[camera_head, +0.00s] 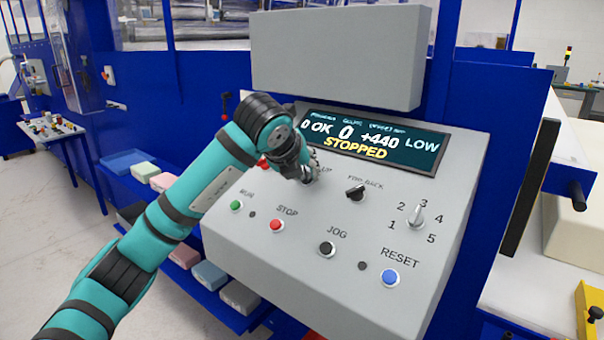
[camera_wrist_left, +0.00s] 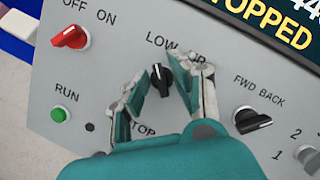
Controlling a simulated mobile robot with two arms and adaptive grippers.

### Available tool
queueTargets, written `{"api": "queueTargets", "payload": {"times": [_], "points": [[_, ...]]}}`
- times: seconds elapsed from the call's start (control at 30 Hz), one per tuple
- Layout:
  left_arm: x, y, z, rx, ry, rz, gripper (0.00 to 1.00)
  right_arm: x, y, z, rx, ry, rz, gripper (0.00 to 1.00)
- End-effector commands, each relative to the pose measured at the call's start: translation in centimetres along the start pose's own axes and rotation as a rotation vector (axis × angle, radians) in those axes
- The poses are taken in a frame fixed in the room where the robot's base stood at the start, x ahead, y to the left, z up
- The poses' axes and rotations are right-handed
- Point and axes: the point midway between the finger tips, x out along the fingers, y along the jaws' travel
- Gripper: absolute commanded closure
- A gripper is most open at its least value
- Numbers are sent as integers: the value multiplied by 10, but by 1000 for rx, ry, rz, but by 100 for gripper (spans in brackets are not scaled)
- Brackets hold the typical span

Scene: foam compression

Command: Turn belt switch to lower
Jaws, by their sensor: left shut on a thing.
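The belt switch, a black rotary knob (camera_wrist_left: 161,80) with LOW and UP marked above it, is on the sloped grey control panel (camera_head: 300,265). My left gripper (camera_wrist_left: 167,82) has one finger on each side of the knob and is shut on it. In the head view my left gripper (camera_head: 309,173) reaches the panel below the display and hides the knob. The knob's pointer leans to the upper left, toward LOW. The display (camera_head: 372,142) reads STOPPED and LOW. My right gripper is not in view.
Close by on the panel are a red OFF/ON knob (camera_wrist_left: 70,37), a FWD/BACK knob (camera_head: 355,192), a green RUN button (camera_head: 236,205), a red STOP button (camera_head: 276,225), a black JOG button (camera_head: 326,248), a blue RESET button (camera_head: 390,277) and a numbered dial (camera_head: 415,215).

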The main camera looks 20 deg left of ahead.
Motion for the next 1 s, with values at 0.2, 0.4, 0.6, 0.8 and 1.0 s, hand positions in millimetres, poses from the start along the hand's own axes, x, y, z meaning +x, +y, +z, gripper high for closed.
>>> {"api": "queueTargets", "payload": {"times": [0.2,0.4,0.6,0.8,1.0], "points": [[-1,0,1,-10,-3,2,100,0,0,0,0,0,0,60],[-1,0,1,-9,-3,1,100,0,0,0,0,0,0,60],[0,0,1,-8,-2,2,68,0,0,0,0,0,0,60],[-5,0,1,-7,-2,1,68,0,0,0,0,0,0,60],[-36,-1,2,-6,-5,-1,68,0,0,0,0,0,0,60]]}}
